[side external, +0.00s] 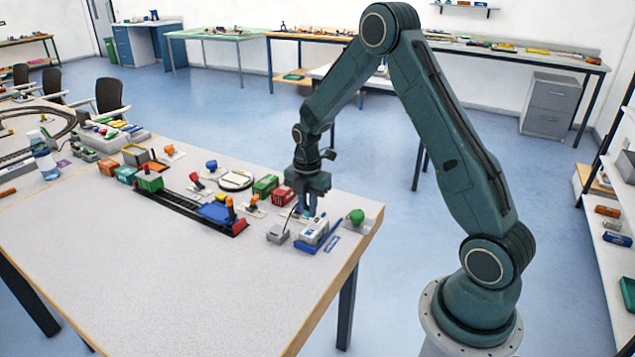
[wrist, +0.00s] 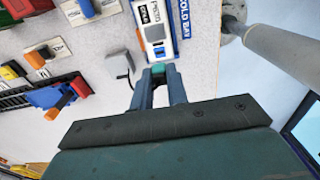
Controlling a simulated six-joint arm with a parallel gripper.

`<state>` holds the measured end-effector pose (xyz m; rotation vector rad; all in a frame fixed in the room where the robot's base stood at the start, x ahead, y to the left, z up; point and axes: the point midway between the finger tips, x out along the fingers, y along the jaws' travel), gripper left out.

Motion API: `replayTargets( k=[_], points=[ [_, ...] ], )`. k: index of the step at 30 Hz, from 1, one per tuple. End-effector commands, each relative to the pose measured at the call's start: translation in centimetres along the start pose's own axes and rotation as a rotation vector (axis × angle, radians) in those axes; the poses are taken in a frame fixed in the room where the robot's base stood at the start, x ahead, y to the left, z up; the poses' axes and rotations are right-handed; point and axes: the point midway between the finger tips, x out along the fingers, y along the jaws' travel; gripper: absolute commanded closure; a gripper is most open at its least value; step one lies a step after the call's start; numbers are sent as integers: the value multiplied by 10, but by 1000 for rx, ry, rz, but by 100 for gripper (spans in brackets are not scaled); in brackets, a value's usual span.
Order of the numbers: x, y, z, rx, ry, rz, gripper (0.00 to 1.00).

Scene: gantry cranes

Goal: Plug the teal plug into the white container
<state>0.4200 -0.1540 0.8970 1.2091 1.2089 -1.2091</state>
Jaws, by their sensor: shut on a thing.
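The white container (side external: 314,231) sits on a blue base near the table's right end, and it also shows at the top of the wrist view (wrist: 151,12). My gripper (side external: 306,212) is above and close to the container's far side. In the wrist view my gripper (wrist: 158,79) is shut on the teal plug (wrist: 158,69), which shows between the fingertips. The plug appears just below the container's near end in that picture; I cannot tell whether they touch.
A grey box (side external: 278,234) with a dark cable stands left of the container, also in the wrist view (wrist: 118,65). A green knob (side external: 356,216) stands to its right. Red (side external: 283,197) and green (side external: 265,186) containers stand behind. The table's front is clear.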

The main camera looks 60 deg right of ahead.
Motion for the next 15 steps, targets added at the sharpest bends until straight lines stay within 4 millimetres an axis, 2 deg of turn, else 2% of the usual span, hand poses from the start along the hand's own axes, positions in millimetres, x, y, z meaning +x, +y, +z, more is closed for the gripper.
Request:
replayTargets(
  k=[15],
  points=[
    [29,0,0,0,1,-2,100]
  ],
)
